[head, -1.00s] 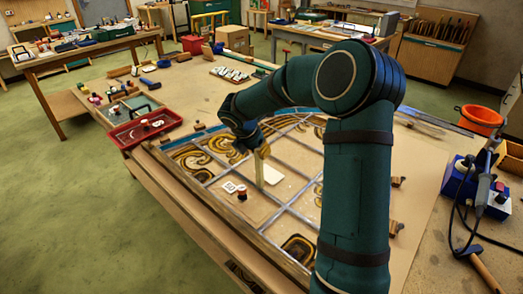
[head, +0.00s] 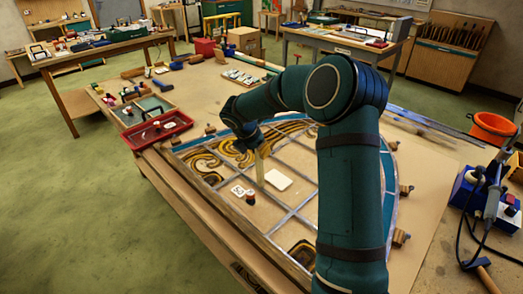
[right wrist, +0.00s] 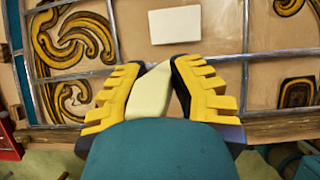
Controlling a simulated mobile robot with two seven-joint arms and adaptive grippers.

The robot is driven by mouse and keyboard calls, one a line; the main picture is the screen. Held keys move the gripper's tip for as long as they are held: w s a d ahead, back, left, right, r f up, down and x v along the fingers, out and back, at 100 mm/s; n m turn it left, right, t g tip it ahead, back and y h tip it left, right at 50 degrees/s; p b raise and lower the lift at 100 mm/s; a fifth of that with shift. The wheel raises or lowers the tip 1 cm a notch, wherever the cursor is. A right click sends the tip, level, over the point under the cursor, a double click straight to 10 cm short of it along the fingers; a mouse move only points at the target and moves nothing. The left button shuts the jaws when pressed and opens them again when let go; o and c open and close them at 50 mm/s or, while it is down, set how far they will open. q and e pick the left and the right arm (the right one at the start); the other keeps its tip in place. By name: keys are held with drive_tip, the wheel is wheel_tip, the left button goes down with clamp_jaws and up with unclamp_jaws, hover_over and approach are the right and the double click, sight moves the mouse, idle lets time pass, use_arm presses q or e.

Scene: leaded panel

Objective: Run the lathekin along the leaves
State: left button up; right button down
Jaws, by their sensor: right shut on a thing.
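My right gripper (head: 250,140) is shut on a pale, flat lathekin (head: 260,166), which points down at the leaded panel. In the right wrist view, the yellow-padded fingers of the right gripper (right wrist: 160,88) hold the lathekin (right wrist: 150,92) between them, its tip close to a grey lead strip (right wrist: 190,68). I cannot tell whether the tip touches the lead. The panel has brown and amber swirled glass (head: 205,165) at its far left and several crossing lead strips (head: 290,214). My left gripper is not in view.
A white rectangular block (head: 278,180) lies on the panel beside the lathekin; it also shows in the right wrist view (right wrist: 175,25). A small dark-and-red piece (head: 249,197) stands nearby. A red tray (head: 157,131) sits left of the panel. Wooden blocks (head: 400,238) edge the panel.

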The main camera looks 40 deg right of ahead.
drive_tip(key=w+p, duration=0.6)
drive_tip(key=w, duration=0.4)
drive_tip(key=shift+w+a, duration=0.25)
drive_tip(key=shift+a, duration=0.2)
idle(1.1)
drive_tip(key=shift+r, duration=0.1)
drive_tip(key=shift+r+p, duration=0.8)
drive_tip(key=shift+r, duration=1.65)
